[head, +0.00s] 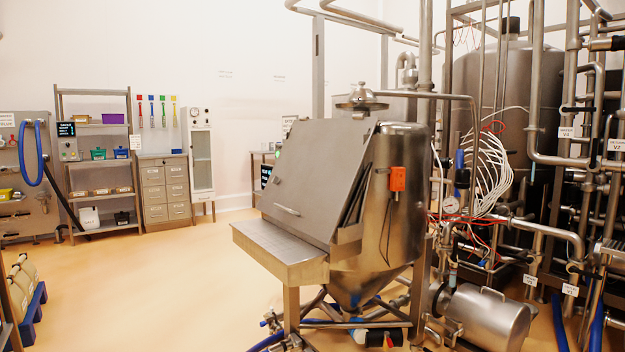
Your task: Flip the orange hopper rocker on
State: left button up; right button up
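The steel powder hopper (405,215) stands right of centre in the head view, with a large sloped lid (315,170) that looks closed. A small orange box (397,179) is fixed high on the hopper's right side, with a dark cable hanging below it. It looks like the housing of the rocker; its on or off position is too small to tell. Neither of my grippers is in view.
A steel shelf (285,250) juts out at the hopper's front. Pipes, white hoses (490,175) and a steel motor (490,315) crowd the right side. Shelving (92,91) and a drawer cabinet (165,190) line the back wall. The floor (150,290) at left is largely clear.

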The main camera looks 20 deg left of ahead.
aim_at(400, 176)
jog(key=u, duration=0.15)
jog(key=i+l+u, duration=0.15)
jog(key=i, duration=0.3)
jog(key=i+l+u, duration=0.1)
jog(key=i, duration=0.3)
jog(key=i+l+u, duration=0.15)
jog(key=i, duration=0.3)
